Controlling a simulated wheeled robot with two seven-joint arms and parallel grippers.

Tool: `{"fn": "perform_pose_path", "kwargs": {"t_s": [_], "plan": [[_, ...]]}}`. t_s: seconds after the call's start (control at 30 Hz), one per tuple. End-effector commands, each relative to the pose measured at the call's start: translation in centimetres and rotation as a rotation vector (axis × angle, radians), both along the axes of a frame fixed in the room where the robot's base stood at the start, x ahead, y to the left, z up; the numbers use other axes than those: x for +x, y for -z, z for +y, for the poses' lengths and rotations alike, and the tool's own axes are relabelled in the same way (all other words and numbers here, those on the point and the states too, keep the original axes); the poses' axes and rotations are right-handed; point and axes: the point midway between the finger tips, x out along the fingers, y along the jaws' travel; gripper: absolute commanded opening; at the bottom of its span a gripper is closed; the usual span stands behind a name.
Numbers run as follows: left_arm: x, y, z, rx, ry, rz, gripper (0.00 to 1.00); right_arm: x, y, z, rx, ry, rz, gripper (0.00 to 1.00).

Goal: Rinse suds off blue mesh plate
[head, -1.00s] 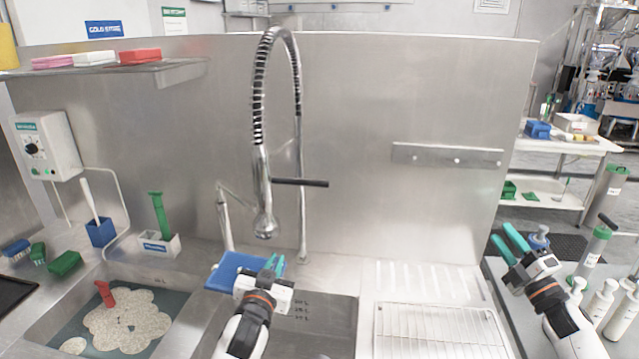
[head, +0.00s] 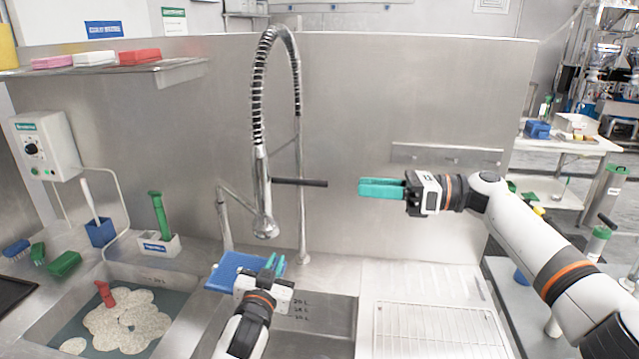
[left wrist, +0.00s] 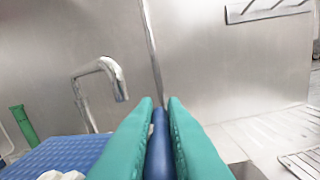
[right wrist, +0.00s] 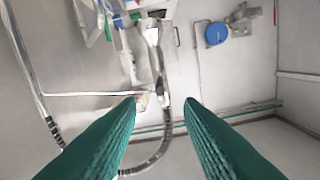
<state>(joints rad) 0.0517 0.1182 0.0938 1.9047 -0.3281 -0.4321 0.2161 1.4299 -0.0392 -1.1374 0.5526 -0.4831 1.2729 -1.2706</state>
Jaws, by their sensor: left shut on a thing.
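The blue mesh plate (head: 229,272) is held tilted over the right sink basin, below the spray head (head: 265,226). My left gripper (head: 274,264) is shut on its right edge. In the left wrist view the plate's blue edge (left wrist: 158,145) sits between the teal fingers, and white suds-like clumps (left wrist: 62,175) show on the mesh (left wrist: 50,154). My right gripper (head: 362,188) is raised in the air, to the right of the tap's dark lever (head: 305,182) and apart from it. Its fingers stand apart and empty in the right wrist view (right wrist: 160,103). No running water is visible.
The left basin holds water with foam (head: 125,322) and a red-handled tool (head: 104,293). A wire drying rack (head: 440,333) lies on the right drainboard. A green brush (head: 157,215) stands in a holder behind the left basin. The coiled tap hose (head: 258,100) arches above.

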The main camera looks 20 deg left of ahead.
Motion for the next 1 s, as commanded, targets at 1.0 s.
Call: {"fn": "perform_pose_path", "kwargs": {"t_s": [1.0], "plan": [[0.0, -0.1, 0.0, 0.0, 0.0, -0.002, 0.0, -2.3, 0.0, 9.7, 0.002, 0.003, 0.004, 0.25]]}}
